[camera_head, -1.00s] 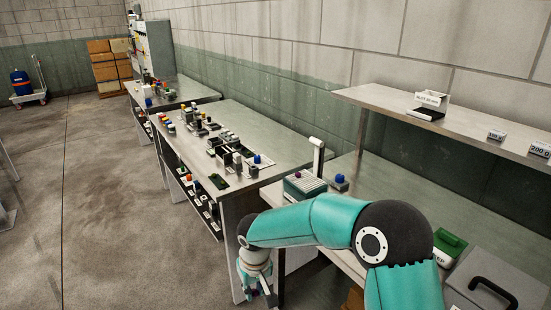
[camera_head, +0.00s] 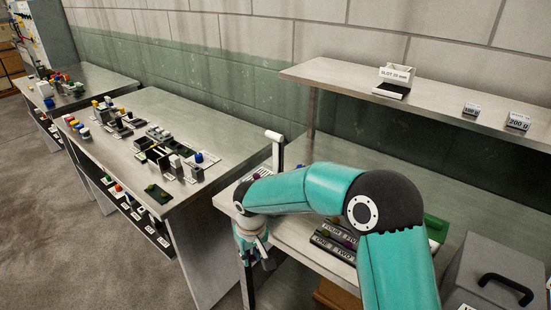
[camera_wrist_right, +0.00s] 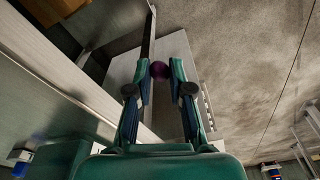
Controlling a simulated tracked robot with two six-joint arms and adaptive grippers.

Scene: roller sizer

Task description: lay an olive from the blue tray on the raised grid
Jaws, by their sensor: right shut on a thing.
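My right gripper (camera_head: 262,260) hangs low in front of the right bench's left edge in the head view. In the right wrist view its two fingers (camera_wrist_right: 160,75) are closed on a dark purple olive (camera_wrist_right: 159,69) at their tips, over a grey surface and the floor beyond. A pale unit with a dark purple spot on top (camera_head: 257,175) shows behind my right forearm. I cannot tell whether it is the raised grid, since the arm hides most of it. I cannot make out the blue tray. My left gripper is out of view.
Dark blocks lettered "FOUR & FIVE" and "ONE & TWO" (camera_head: 333,245) lie on the right bench beneath my arm. A grey post (camera_head: 277,150) stands behind the forearm. A shelf (camera_head: 330,75) runs above, and a grey case (camera_head: 495,270) stands right. Another crowded bench (camera_head: 215,125) stands left.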

